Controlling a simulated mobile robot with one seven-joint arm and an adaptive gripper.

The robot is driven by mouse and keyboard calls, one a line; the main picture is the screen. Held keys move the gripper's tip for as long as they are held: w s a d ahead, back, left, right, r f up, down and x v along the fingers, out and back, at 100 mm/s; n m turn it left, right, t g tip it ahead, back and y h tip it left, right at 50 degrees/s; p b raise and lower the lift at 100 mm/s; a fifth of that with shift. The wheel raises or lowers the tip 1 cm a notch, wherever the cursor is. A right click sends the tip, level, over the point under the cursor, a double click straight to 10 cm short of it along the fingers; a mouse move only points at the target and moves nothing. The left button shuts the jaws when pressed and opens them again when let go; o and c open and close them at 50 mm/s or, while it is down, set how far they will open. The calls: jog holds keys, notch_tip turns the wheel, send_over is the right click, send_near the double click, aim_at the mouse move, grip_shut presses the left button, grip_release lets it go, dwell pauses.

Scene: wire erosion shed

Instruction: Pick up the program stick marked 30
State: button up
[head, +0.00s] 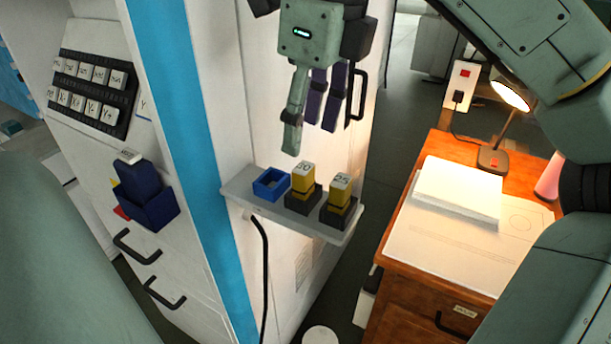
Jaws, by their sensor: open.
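Two yellow program sticks stand upright in dark holders on a small grey shelf (238,196). The left yellow stick (303,179) has a top label that looks like 30, though the print is small. The right yellow stick (341,190) has a label whose number I cannot read surely. My gripper (311,140) is open and empty, fingers pointing down. In the picture it shows just above the left yellow stick, apart from it.
A blue holder (270,184), seemingly empty, sits left of the sticks. A black cable (264,270) hangs below the shelf. The white cabinet (240,90) rises behind it. A wooden desk (400,285) with a lit lamp (508,95) stands to the right. Dark floor lies between.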

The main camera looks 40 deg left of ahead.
aim_at(304, 167)
jog(key=shift+a+f+p, duration=0.2)
jog(key=shift+f+p, duration=0.3)
jog(key=shift+f, duration=1.5)
jog(key=shift+a+f+p, duration=0.2)
jog(key=shift+f+p, duration=0.3)
jog(key=shift+f, duration=1.45)
jog(key=shift+c, duration=0.6)
grip_shut()
